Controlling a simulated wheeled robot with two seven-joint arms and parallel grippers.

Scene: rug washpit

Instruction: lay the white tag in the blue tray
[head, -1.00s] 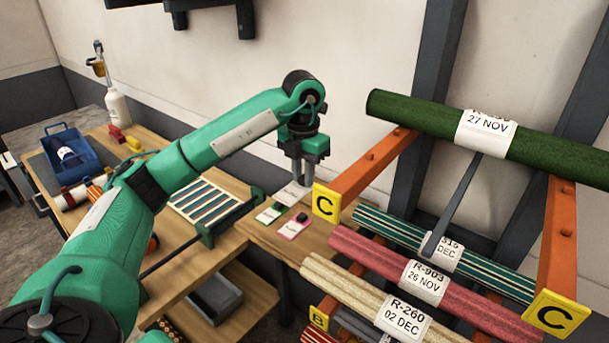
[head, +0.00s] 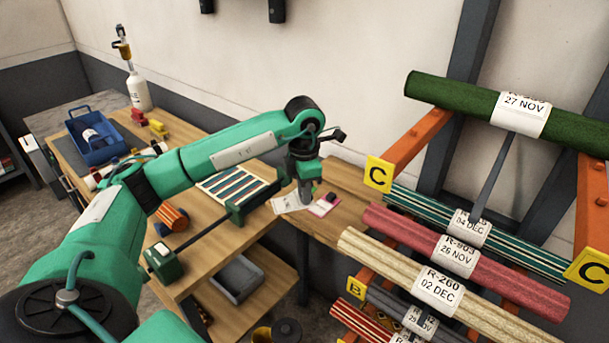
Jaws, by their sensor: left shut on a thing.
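The white tag (head: 286,204) is at the fingertips of my left gripper (head: 304,203), over the wooden bench at the middle of the head view. The gripper points down and is shut on it; the fingers hide part of the tag. I cannot tell whether the tag is clear of the bench. The blue tray (head: 112,153) stands at the far left on the bench, well away from the gripper. It has a raised handle, and a white-labelled thing lies in it. My right gripper is not in view.
A striped rug sample (head: 236,194) lies between gripper and tray. A white bottle (head: 139,93) stands behind the tray. A rack of rolled rugs (head: 460,257) fills the right.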

